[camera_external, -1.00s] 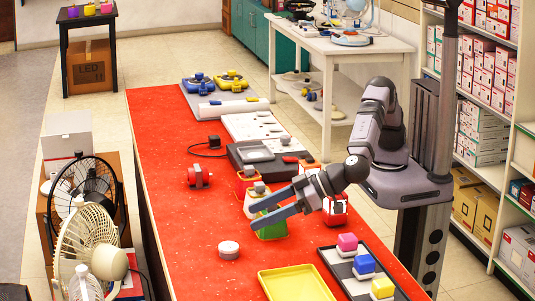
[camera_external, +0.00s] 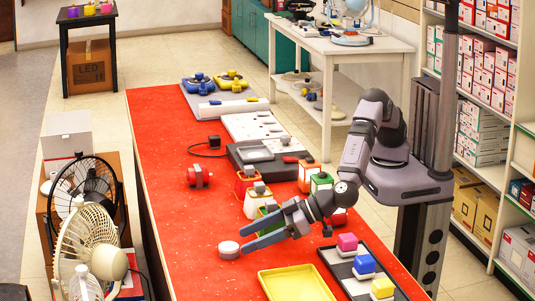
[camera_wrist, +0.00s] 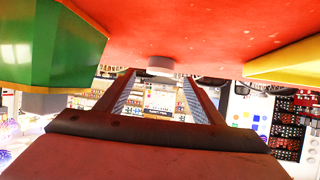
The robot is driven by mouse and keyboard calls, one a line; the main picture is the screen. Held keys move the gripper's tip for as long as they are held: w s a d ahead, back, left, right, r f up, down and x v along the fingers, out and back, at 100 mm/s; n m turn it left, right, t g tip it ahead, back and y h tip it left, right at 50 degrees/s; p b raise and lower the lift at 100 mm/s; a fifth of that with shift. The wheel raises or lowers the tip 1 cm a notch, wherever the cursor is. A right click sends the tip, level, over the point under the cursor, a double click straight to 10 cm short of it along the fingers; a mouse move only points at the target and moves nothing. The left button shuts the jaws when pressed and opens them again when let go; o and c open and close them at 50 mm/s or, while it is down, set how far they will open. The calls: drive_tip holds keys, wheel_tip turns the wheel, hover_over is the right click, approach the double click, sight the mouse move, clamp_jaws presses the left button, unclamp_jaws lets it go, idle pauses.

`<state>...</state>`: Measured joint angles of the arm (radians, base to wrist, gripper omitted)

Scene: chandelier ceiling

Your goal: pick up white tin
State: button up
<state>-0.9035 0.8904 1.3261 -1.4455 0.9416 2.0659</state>
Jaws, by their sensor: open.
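The white tin (camera_external: 229,249) is a short, round, pale piece standing on the red tabletop. My gripper (camera_external: 242,240) is low over the table, with its two fingers apart and pointing left toward the tin. The tin is just at or beyond the fingertips; I cannot tell whether they touch it. In the wrist view the tin (camera_wrist: 160,65) shows between the tips of my gripper (camera_wrist: 158,76), at their far end. Nothing is held.
A yellow tray (camera_external: 283,284) lies to the right of the tin, its edge also in the wrist view (camera_wrist: 288,62). A green box (camera_wrist: 55,45) stands close on the wrist view's left. A red item (camera_external: 199,177) sits farther back. The red table (camera_external: 195,230) is clear left of the tin.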

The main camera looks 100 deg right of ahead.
sight(232, 245)
drive_tip(key=shift+p+x, duration=0.95)
drive_tip(key=shift+x, duration=1.4)
drive_tip(key=shift+r, duration=0.15)
drive_tip(key=c, duration=1.1)
